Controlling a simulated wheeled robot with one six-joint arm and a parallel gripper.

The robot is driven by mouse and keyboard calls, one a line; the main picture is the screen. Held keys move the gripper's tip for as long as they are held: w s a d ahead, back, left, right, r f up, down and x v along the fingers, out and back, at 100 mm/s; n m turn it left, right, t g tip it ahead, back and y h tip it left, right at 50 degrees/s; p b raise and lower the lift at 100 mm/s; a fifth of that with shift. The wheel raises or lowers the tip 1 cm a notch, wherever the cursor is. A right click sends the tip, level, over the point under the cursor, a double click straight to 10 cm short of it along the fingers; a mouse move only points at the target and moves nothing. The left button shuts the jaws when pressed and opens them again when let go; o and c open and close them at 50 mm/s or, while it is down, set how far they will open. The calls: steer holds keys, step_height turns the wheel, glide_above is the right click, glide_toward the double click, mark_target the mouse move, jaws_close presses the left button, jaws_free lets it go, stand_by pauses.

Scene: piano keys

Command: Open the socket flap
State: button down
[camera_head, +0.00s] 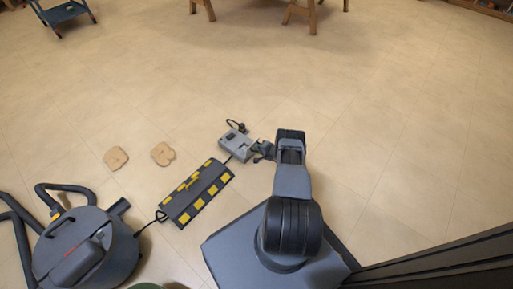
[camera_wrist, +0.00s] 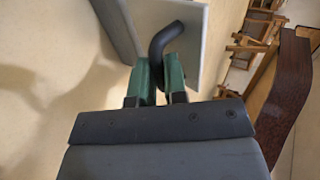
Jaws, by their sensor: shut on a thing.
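A light grey socket box (camera_head: 238,148) stands on the floor near the middle of the camera_head view, with a dark part and cable at its far side. My gripper (camera_head: 262,151) is at the box's right side. In the wrist view, my gripper's green fingers (camera_wrist: 156,78) are closed around the lower end of a dark curved bar (camera_wrist: 168,36). The bar lies in front of a grey panel (camera_wrist: 180,14), which seems to belong to the box. I cannot make out the flap's hinge or how far the flap is open.
A black and yellow cable ramp (camera_head: 196,191) lies left of my base, with a vacuum cleaner (camera_head: 88,248) beyond it. Two tan flat pieces (camera_head: 116,158) lie on the floor. A blue cart (camera_head: 66,14) and wooden trestles (camera_head: 300,14) stand far off.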

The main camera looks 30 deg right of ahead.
steer(key=shift+s+a+f, duration=0.15)
steer(key=shift+a+f, duration=0.25)
steer(key=c, duration=1.5)
jaws_free()
steer(key=shift+f, duration=0.1)
steer(key=o, duration=0.3)
steer(key=shift+o, duration=0.2)
steer(key=shift+d+r, duration=0.1)
steer(key=shift+r, duration=0.1)
steer(key=shift+d, duration=0.15)
steer(key=shift+r, duration=0.1)
steer(key=p+v, duration=0.6)
steer(key=v, duration=0.7)
steer(key=shift+s+p, duration=0.3)
steer(key=shift+s, duration=0.05)
